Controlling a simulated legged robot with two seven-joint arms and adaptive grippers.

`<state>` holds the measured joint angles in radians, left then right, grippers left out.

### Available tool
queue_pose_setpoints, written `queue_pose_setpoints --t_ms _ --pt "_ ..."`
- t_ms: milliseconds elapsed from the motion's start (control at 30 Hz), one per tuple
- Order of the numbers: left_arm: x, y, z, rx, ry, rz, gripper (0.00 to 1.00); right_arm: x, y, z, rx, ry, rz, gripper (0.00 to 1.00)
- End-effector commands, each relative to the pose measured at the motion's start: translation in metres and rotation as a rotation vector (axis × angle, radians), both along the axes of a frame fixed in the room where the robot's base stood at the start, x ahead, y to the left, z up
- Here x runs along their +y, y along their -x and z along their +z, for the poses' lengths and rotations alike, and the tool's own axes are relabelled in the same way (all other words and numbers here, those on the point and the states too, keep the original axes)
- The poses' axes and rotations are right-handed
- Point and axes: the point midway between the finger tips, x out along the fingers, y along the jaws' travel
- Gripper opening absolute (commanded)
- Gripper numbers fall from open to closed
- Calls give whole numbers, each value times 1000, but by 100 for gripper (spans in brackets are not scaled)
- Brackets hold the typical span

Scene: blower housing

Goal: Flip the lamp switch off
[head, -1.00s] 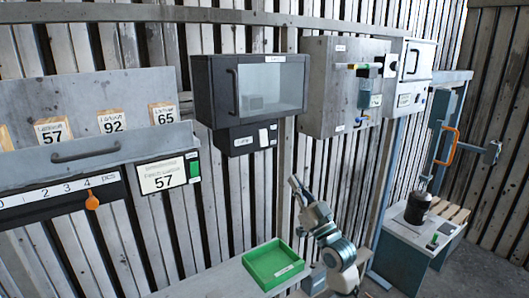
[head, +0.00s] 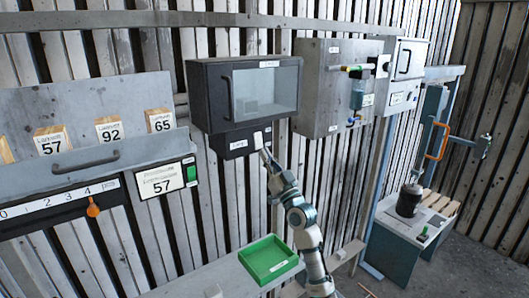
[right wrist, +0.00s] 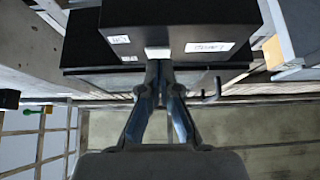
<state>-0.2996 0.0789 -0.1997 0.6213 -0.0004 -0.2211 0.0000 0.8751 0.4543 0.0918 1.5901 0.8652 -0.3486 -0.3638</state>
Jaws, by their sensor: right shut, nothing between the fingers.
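The white lamp switch (head: 258,140) is on the front of a black switch box (head: 224,145) with a white label. The box hangs under a black cabinet (head: 214,98) with a glass door. My right gripper (head: 265,155) is shut and empty, pointing up at the switch from just below. In the right wrist view the fingertips (right wrist: 159,68) lie right by the white switch (right wrist: 157,53), partly covering it. I cannot tell if they touch it. My left gripper is not in view.
A grey box (head: 312,100) with fittings is to the right. A panel with an orange slider (head: 93,207) is at left.

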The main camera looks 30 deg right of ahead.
Motion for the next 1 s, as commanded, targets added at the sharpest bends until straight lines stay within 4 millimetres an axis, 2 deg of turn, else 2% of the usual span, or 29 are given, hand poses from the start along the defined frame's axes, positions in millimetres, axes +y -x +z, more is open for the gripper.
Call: queue_pose_setpoints --t_ms 167,500,700,767,1000 --pt "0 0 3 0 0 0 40 0 -10 -2 -1 -1 -1 0" --pt "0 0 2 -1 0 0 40 0 -12 -3 -1 0 -2 0" --pt "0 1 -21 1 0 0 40 1 -28 -14 0 4 -4 0" --pt "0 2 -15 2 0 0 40 1 -27 -10 -1 1 -2 0" --pt "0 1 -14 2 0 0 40 2 -26 -10 -2 0 -1 0"
